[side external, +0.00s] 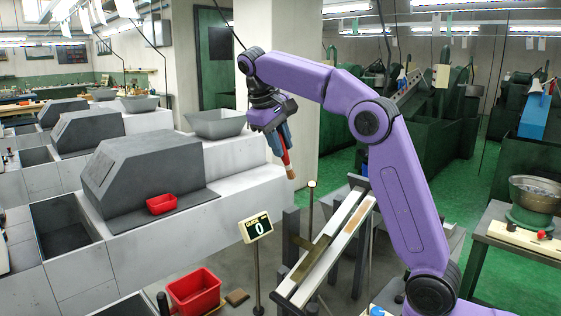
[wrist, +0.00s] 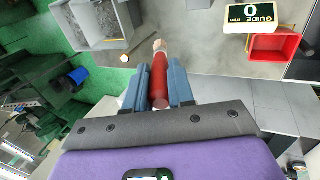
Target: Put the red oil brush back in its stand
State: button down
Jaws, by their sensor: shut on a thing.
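My gripper (side external: 284,145) is raised in the air near the middle of the side external view, pointing down at a slant. It is shut on the red oil brush (side external: 287,158), whose pale bristle end hangs below the fingers. In the wrist view the brush (wrist: 159,80) lies between the blue fingers (wrist: 160,68), with its tip beyond them. A thin upright post with a pale round top (side external: 311,184) stands below and to the right of the brush, apart from it. A small pale disc (wrist: 124,58) shows in the wrist view. I cannot tell which thing is the stand.
A sign reading GUIDE 0 (side external: 255,227) stands on a pole below. A red bin (side external: 194,292) is on the floor at its left. A sloping rail (side external: 325,250) lies at its right. Grey machine housings (side external: 150,175) fill the left. Space around the brush is clear.

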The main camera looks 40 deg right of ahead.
jog(key=shift+r, duration=0.85)
jog(key=s+a+y, duration=0.1)
jog(key=s+a, duration=0.5)
jog(key=a, duration=0.3)
jog(key=s+a+y, duration=0.1)
jog(key=s+a, duration=0.4)
jog(key=a, duration=0.3)
jog(key=s+a+y, duration=0.1)
jog(key=s+a, duration=0.3)
jog(key=s, duration=0.4)
jog(key=s+a, duration=0.4)
jog(key=s, duration=0.4)
notch_tip(320, 180, down, 26)
jog(key=y, duration=0.1)
jog(key=shift+d+y, duration=0.25)
jog(key=shift+y, duration=0.05)
jog(key=shift+r, duration=0.1)
jog(key=shift+f, duration=2)
jog(key=shift+f, duration=0.2)
